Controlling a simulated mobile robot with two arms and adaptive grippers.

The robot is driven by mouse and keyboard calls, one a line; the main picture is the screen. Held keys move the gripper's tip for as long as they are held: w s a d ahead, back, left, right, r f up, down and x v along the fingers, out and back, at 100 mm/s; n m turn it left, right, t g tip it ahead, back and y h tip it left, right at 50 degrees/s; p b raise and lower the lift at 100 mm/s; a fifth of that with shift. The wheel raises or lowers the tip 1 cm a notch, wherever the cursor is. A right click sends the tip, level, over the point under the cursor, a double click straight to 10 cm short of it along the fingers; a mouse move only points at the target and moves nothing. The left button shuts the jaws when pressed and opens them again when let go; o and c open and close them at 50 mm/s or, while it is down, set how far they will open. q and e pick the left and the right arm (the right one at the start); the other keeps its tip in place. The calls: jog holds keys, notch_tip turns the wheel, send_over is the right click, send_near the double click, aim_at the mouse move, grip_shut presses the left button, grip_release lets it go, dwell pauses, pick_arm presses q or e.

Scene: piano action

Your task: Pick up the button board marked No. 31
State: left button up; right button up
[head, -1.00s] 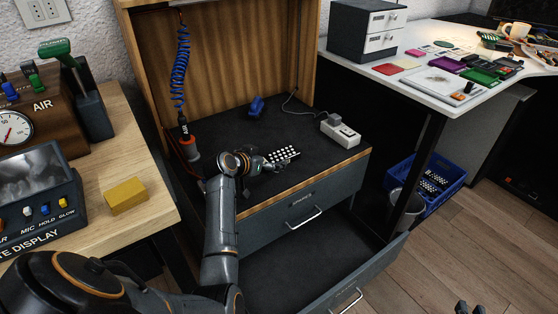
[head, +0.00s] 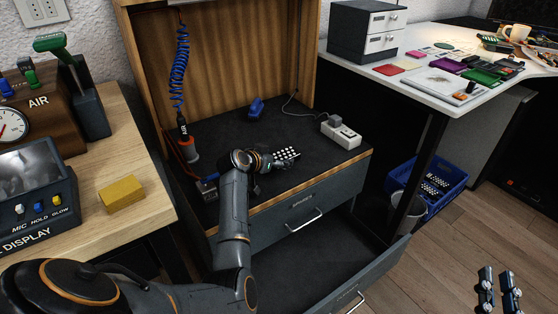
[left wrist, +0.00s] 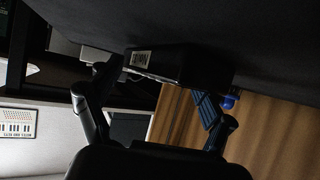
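A dark button board with rows of white buttons (head: 287,153) lies on the dark top of the drawer cabinet (head: 225,140). I cannot read its number. My left gripper (head: 272,161) is low over the cabinet top, right at the board's left end. My right gripper (head: 498,290) hangs at the lower right over the floor, fingers apart and empty.
A tool with red and blue parts (head: 207,187) lies at the front left. The cabinet's lower drawer (head: 330,262) is open. A blue crate (head: 436,184) holds more boards.

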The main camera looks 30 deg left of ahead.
pick_arm(q)
jog(key=c, duration=1.1)
